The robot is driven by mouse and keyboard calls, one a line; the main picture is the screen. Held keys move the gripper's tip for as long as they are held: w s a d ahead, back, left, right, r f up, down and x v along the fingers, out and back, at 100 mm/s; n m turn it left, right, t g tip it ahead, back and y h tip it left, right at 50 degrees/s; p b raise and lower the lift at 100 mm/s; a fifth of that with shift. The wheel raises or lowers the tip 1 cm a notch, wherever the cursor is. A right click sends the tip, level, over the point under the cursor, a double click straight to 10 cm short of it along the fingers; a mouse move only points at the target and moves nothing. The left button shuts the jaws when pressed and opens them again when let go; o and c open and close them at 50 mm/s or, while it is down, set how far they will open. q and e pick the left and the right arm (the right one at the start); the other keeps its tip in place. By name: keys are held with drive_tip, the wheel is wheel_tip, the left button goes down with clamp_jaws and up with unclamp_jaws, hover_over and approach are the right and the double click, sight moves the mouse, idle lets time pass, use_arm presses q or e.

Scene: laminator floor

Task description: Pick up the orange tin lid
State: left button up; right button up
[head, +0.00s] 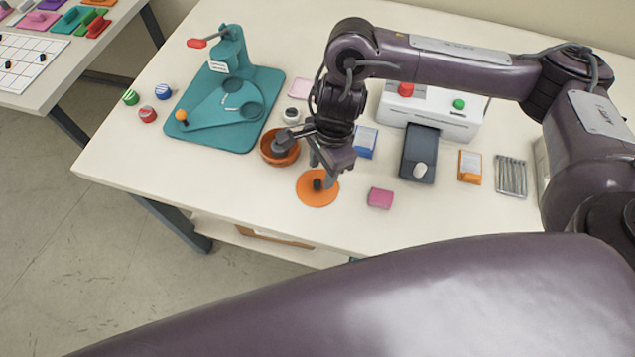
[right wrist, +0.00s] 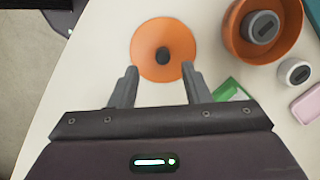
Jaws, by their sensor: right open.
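The orange tin lid (head: 315,196) is a flat disc with a dark knob in its middle. It lies on the table near the front edge, and it also shows in the right wrist view (right wrist: 148,60). My right gripper (head: 325,172) is open and empty over the far side of the lid. In the right wrist view my right gripper (right wrist: 159,72) has its two fingers apart, just short of the lid, with the knob ahead between their lines. My left gripper is not in view.
An orange bowl (head: 268,153) holding a grey-topped item (right wrist: 263,27) stands close beside the lid. A pink block (head: 380,198) lies to the right. A teal press (head: 225,115), a white laminator (head: 455,112) and a dark stapler-like device (head: 419,150) stand farther back.

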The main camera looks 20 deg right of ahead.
sight(318, 181)
drive_tip(key=f, duration=0.4)
drive_tip(key=shift+w+a+f, duration=0.1)
drive_tip(key=shift+a+f, duration=0.05)
drive_tip(key=shift+a, duration=0.25)
drive_tip(key=shift+f, duration=0.15)
drive_tip(key=c, duration=0.4)
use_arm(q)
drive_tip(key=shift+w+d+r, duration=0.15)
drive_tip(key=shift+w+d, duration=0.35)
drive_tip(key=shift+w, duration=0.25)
use_arm(e)
clamp_jaws()
